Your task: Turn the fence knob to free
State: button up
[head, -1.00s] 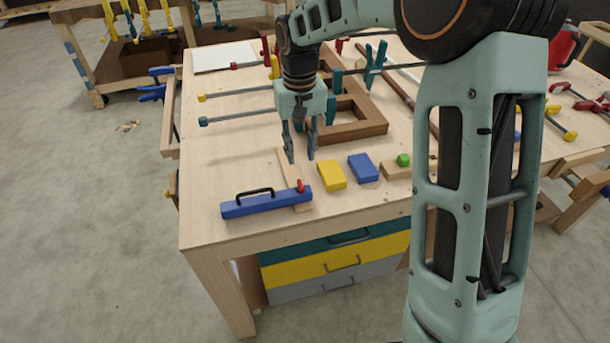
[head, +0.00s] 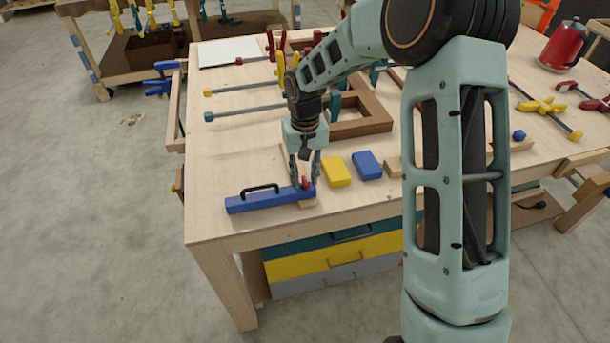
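The blue fence (head: 245,202) with a black handle lies near the front left of the workbench, across a thin wooden strip (head: 308,204). The small red knob (head: 306,183) sits at the fence's right end. My gripper (head: 305,183) points down at that end, with one finger on each side of the knob. The fingers look apart, but whether they touch the knob is too small to tell. Part of the knob is hidden by the fingers.
A yellow block (head: 336,172) and a blue block (head: 367,165) lie just right of my gripper. A brown wooden frame (head: 372,112) and several clamps lie behind.

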grip_shut()
jog(key=shift+n, duration=0.3)
jog(key=n, duration=1.2)
jog(key=shift+r+n, duration=0.1)
jog(key=shift+n, duration=0.2)
jog(key=n+p, duration=0.1)
jog(key=n, duration=0.3)
jog(key=shift+n, duration=0.3)
jog(key=shift+o, duration=0.6)
grip_release()
